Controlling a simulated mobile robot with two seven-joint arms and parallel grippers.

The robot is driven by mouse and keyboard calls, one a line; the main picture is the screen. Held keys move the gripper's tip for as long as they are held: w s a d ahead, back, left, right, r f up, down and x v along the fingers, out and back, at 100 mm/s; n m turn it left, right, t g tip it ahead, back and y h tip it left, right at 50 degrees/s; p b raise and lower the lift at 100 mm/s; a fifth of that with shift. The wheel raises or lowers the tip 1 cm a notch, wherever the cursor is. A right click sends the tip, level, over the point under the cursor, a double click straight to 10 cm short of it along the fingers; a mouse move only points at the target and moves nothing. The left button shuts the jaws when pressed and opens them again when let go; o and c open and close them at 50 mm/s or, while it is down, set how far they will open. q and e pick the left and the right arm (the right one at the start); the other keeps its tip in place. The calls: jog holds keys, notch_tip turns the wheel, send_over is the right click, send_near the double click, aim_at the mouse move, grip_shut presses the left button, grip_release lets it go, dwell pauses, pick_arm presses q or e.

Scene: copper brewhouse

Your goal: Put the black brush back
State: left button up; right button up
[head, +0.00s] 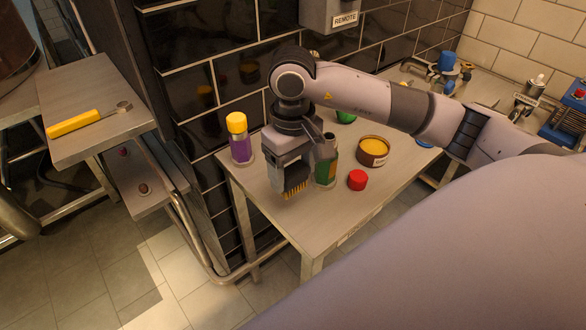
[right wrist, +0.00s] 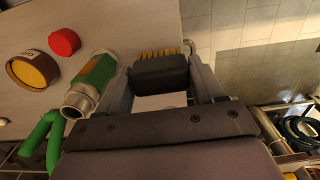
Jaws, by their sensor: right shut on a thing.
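The black brush, a dark block with yellow bristles (head: 296,190), is in my right gripper (head: 289,180), at the near left part of the grey table. In the right wrist view the brush (right wrist: 160,73) sits between the two fingers, which are shut on its sides. The bristles point down, away from the palm. I cannot tell whether they touch the tabletop. Much of the brush's body is hidden by the fingers in the head view. My left gripper is not in view.
A green and grey bottle (head: 326,165) stands close beside the right gripper. A purple bottle with a yellow cap (head: 240,140), a red cap (head: 357,180) and a yellow tin (head: 373,152) are on the table (head: 325,222). A side shelf (head: 95,95) holds a yellow-handled tool (head: 75,123).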

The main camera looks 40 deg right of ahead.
aim_at(293, 192)
notch_tip(293, 192, down, 6)
jog(key=b, duration=0.5)
jog(key=shift+f+b, duration=0.2)
jog(key=shift+b, duration=0.2)
jog(key=shift+f, duration=0.25)
jog(key=shift+f+b, duration=0.15)
jog(key=shift+b, duration=0.25)
jog(key=shift+f, duration=0.15)
jog(key=shift+f+b, duration=0.25)
jog(key=shift+b, duration=0.25)
jog(key=o, duration=1)
jog(key=shift+c, duration=0.2)
